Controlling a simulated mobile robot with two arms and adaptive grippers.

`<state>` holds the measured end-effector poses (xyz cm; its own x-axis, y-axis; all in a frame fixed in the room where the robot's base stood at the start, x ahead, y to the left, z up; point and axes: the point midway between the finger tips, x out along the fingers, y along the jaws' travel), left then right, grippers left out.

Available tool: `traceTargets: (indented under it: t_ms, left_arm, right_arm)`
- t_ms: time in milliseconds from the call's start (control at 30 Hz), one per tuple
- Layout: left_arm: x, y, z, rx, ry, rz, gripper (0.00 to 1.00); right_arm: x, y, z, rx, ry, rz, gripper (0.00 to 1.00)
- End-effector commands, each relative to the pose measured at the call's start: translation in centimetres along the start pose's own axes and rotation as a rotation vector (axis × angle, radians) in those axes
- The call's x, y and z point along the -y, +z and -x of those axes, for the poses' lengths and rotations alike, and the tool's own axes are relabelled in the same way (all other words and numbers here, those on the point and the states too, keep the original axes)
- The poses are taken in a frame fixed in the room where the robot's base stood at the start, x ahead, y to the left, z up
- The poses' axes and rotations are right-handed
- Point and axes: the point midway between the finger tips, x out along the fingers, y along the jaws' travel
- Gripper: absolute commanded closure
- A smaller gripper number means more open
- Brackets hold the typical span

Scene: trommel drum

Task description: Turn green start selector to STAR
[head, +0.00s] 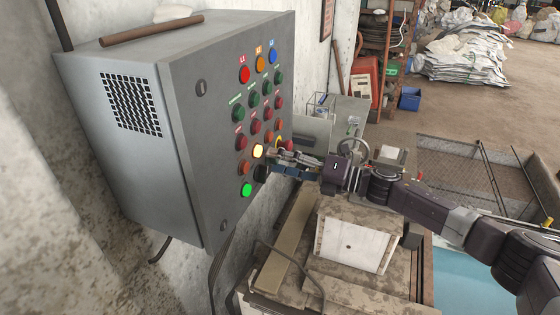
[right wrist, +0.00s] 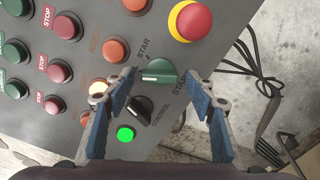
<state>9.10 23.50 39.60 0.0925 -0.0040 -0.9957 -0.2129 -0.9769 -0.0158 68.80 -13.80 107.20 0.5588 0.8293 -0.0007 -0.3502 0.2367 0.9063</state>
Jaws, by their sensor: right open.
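The green start selector (right wrist: 159,72) is a round dark green knob with a raised grip bar, on the grey control panel (head: 217,105). In the right wrist view the word STAR is printed above it, and another label, partly hidden, lies to its right. I cannot tell for sure which label it points to. My right gripper (right wrist: 160,78) is open, with its blue-padded fingers on either side of the selector; contact is not clear. In the head view my right gripper (head: 275,161) is at the panel's right edge and hides the selector. My left gripper is not in view.
Close below the selector are a black control selector (right wrist: 138,107) and a lit green lamp (right wrist: 125,134). A red emergency button with a yellow ring (right wrist: 190,20) sits above right. A lit amber lamp (head: 258,150) and several coloured buttons fill the panel. A dusty machine (head: 350,245) stands below my arm.

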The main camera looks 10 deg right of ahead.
Motion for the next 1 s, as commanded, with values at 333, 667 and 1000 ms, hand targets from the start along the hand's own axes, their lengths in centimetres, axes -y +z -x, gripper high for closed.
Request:
traceTargets:
  t_ms: [333, 667, 1000]
  left_arm:
    - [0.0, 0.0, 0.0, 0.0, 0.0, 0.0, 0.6]
    - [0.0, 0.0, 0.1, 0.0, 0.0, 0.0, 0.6]
    - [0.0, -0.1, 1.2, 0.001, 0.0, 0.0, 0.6]
  right_arm:
    - [0.0, 0.0, 0.1, 0.0, 0.0, -0.001, 0.81]
    - [0.0, 0.0, 0.1, 0.001, -0.001, -0.022, 0.91]
    - [-0.2, 0.1, 0.1, 0.0, -0.002, -0.204, 0.91]
